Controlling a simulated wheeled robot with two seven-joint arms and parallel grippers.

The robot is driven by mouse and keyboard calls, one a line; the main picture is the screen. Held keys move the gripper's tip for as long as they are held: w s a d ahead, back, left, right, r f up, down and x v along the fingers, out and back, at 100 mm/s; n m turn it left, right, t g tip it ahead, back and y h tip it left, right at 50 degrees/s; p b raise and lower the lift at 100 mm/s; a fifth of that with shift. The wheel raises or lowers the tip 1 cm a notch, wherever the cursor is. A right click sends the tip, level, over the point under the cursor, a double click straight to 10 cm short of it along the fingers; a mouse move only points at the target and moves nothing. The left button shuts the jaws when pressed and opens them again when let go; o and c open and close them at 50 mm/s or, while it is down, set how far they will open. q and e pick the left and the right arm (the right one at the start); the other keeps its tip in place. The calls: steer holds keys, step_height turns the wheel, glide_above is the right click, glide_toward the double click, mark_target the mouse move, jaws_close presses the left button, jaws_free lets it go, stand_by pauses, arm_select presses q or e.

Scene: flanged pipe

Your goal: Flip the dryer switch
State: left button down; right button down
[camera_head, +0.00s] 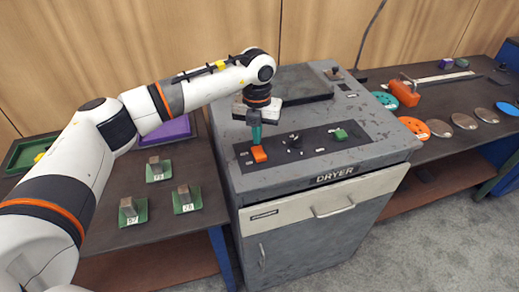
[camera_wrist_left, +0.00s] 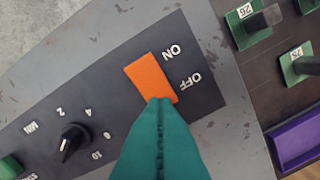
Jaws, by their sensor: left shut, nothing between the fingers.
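The dryer (camera_head: 320,152) is a worn grey cabinet with a dark control panel on its sloped top. The orange switch (camera_head: 259,154) is at the left end of the panel. In the left wrist view the orange switch (camera_wrist_left: 148,78) lies beside the labels ON and OFF. My left gripper (camera_head: 255,141), with teal fingers, is shut and empty just above the switch. In the wrist view its fingertips (camera_wrist_left: 160,101) overlap the switch's OFF end; whether they touch cannot be told. My right gripper is not in view.
A black knob (camera_wrist_left: 74,138) and a green button (camera_head: 340,134) share the panel. Green-based numbered blocks (camera_head: 186,199) and a purple tray (camera_head: 168,133) stand on the left table. Orange and teal discs and several metal discs lie on the right bench.

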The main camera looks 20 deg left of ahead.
mark_target(257, 149)
arm_select(q)
step_height(257, 149, up, 5)
steer(key=shift+f+p, duration=0.2)
steer(key=shift+p, duration=0.85)
